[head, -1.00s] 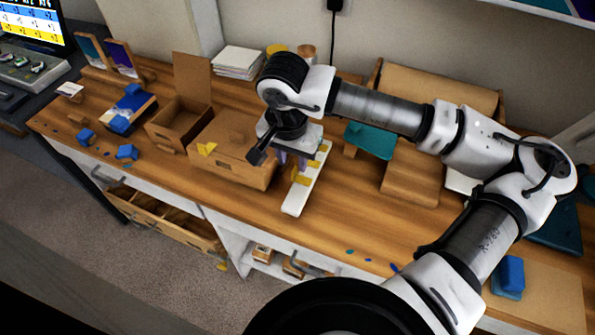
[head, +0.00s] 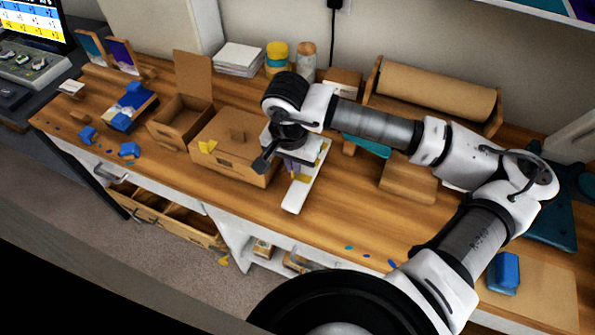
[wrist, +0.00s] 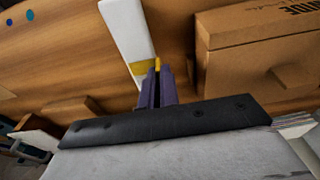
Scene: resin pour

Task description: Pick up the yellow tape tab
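A white strip (head: 297,192) lies on the wooden bench and carries yellow tape; it also shows in the wrist view (wrist: 125,25), with a yellow band (wrist: 141,68) across it. My gripper (head: 291,170) is over the strip, pointing down. In the wrist view its purple fingers (wrist: 158,80) are close together, with a narrow yellow tape tab (wrist: 158,64) between their tips. They look shut on it. The tab's lower part is hidden by the fingers. I cannot tell whether it still touches the strip.
An open box (head: 180,122) is farther left. A brown paper roll (head: 435,88) lies at the back right. The bench front right of the strip is mostly clear.

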